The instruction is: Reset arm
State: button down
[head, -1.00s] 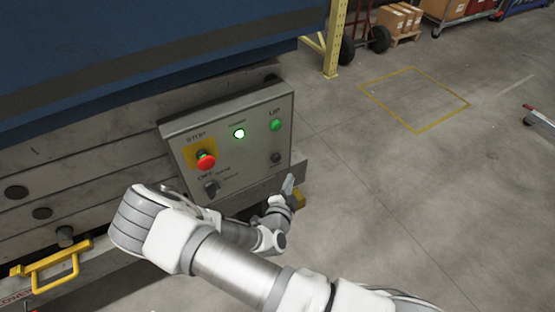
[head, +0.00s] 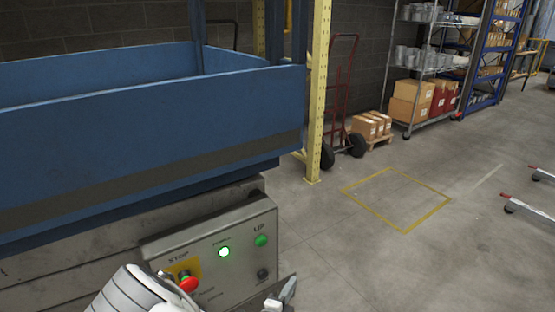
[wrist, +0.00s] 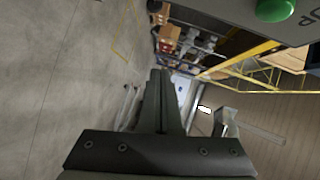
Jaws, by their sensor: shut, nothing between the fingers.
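My gripper (head: 284,290) is at the bottom of the head view, just right of the lower right corner of the grey control panel (head: 225,255). In the wrist view my gripper (wrist: 160,75) has its fingers together with nothing between them. The green button (wrist: 276,9) also shows at the top right of the wrist view. My arm partly covers the panel's lower left.
A blue machine body (head: 150,140) rises behind the panel. A yellow post (head: 318,90) and a red hand truck (head: 343,100) stand beyond it. Boxes (head: 372,125) sit on a pallet near shelving. The floor around the yellow marked square (head: 397,199) is clear.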

jog(key=s+d+r+m+g, duration=0.7)
jog(key=r+m, duration=0.3)
jog(key=m, duration=0.8)
jog(key=s+d+r+m+g, duration=0.7)
jog(key=r+m, duration=0.4)
jog(key=m, duration=0.6)
jog(key=s+a+r+m+t+y, duration=0.2)
jog(key=s+r+m+t+y, duration=0.1)
jog(key=s+r+m, duration=0.4)
jog(key=s+a+r+m+t+y, duration=0.1)
jog(key=s+r+m+t+y, duration=0.15)
jog(key=r+m, duration=0.45)
notch_tip(320, 180, up, 16)
jog(key=m+p, duration=0.2)
jog(key=p, duration=1.6)
jog(key=shift+a+y, duration=0.2)
jog(key=shift+y, duration=0.25)
jog(key=shift+w+a+f, duration=0.1)
jog(key=shift+a, duration=0.05)
